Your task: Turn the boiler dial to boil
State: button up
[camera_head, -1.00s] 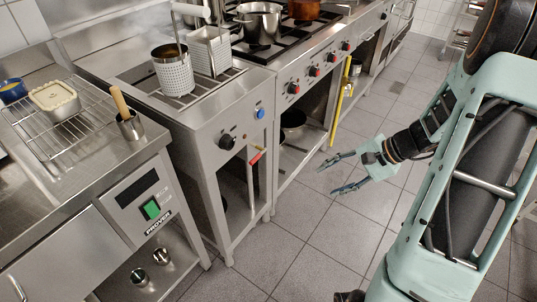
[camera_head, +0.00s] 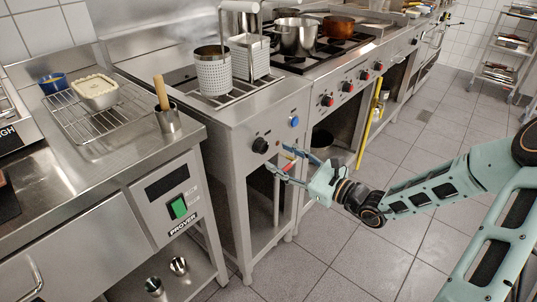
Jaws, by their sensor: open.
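The boiler is the steel unit (camera_head: 222,140) in the middle, with perforated baskets (camera_head: 213,73) in its top. Its black dial (camera_head: 260,145) is on the front panel, left of a blue button (camera_head: 294,121). My gripper (camera_head: 280,158) is open and empty in front of that panel, to the lower right of the dial, its fingers pointing left toward the unit. It looks apart from the dial, though the exact gap is hard to judge. The dial's markings are too small to read.
A prover cabinet (camera_head: 178,206) with a wire rack (camera_head: 95,121) and a steel cup (camera_head: 168,118) stands at left. The stove with red knobs (camera_head: 348,87) is to the right. A yellow-handled tool (camera_head: 371,118) leans by it. The tiled floor (camera_head: 390,255) is clear.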

aim_at(265, 149)
jog(key=b+x, duration=0.1)
jog(key=x, duration=0.4)
jog(key=c, duration=1.2)
jog(key=shift+o, duration=0.2)
